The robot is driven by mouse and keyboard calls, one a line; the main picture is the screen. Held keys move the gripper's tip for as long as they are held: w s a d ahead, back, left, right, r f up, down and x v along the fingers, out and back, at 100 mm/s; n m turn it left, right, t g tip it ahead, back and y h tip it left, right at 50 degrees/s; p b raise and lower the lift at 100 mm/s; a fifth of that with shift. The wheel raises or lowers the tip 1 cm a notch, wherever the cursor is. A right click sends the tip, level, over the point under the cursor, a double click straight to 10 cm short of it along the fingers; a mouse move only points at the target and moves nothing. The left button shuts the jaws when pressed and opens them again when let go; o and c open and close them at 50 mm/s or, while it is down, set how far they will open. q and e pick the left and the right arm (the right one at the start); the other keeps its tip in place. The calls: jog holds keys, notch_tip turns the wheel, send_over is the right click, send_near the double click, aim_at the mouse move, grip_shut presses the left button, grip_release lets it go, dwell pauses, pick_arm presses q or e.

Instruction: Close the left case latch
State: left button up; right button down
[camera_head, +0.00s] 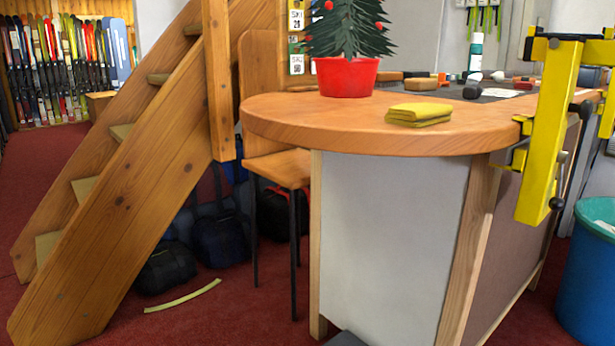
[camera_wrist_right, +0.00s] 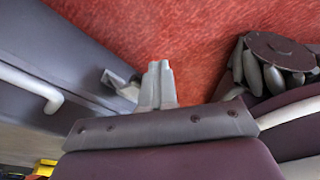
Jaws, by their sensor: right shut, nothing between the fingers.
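In the right wrist view, a dark grey case-like body (camera_wrist_right: 75,40) with a pale bar handle (camera_wrist_right: 38,93) fills the left side. A small grey piece that looks like a latch (camera_wrist_right: 120,82) sticks out from its edge; I cannot tell whether it is the left latch or how far it is closed. My right gripper (camera_wrist_right: 159,70) is shut and empty, with its fingertips just right of that piece. Whether they touch it is unclear. In the head view, only a dark corner (camera_head: 346,339), perhaps of the case, shows at the bottom edge. My left gripper is in neither view.
A wooden counter (camera_head: 330,135) stands ahead, bearing a red-potted tree (camera_head: 347,78) and yellow cloths (camera_head: 418,114). A yellow clamp frame (camera_head: 548,130) is at its right end, above a blue bin (camera_head: 590,275). A wooden staircase (camera_head: 130,190) is left. Red carpet (camera_head: 225,310) is open in front.

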dwell(0.3)
notch_tip(320, 180, up, 8)
jog(key=s+d+p, duration=0.2)
jog(key=p, duration=0.6)
jog(key=shift+s, duration=0.35)
jog(key=shift+d+r, duration=0.1)
